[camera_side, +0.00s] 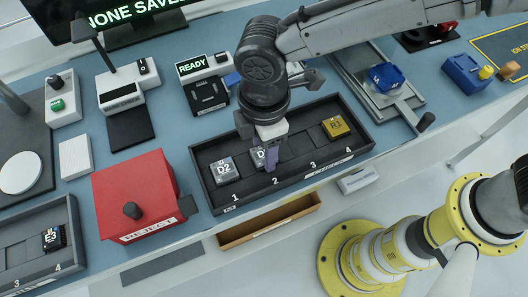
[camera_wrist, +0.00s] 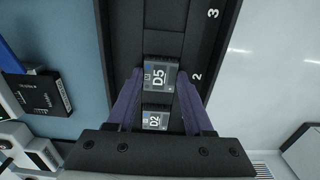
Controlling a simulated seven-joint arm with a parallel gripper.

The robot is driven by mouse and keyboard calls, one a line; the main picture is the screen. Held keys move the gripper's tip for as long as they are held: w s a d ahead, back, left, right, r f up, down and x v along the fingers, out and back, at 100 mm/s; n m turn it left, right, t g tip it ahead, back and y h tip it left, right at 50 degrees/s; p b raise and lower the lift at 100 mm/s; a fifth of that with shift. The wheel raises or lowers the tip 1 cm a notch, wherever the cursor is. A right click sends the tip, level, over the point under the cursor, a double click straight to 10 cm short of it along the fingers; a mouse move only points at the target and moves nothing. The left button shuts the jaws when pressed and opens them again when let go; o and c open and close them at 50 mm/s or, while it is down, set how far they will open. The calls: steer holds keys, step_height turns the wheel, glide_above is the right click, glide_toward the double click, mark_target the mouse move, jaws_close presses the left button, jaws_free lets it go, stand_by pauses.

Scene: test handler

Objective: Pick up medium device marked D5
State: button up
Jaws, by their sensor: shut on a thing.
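The device marked D5 (camera_wrist: 160,76) is a small grey block with a white label, in slot 2 of the dark tray (camera_wrist: 165,42). My gripper (camera_wrist: 160,82) has its two purple fingers on either side of D5, shut on it. In the side view, my gripper (camera_side: 270,158) reaches down into the tray (camera_side: 302,150), and D5 (camera_side: 257,155) is mostly hidden behind the fingers. I cannot tell whether D5 is clear of the tray floor.
A grey device marked D2 (camera_side: 224,169) sits in slot 1, close beside D5. A yellow device (camera_side: 336,127) sits in slot 4; slot 3 looks empty. A red reject box (camera_side: 135,195) stands left of the tray, and a tester with a blue part (camera_side: 386,77) stands right.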

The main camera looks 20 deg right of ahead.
steer(key=shift+c, duration=0.4)
steer(key=shift+r, duration=2.55)
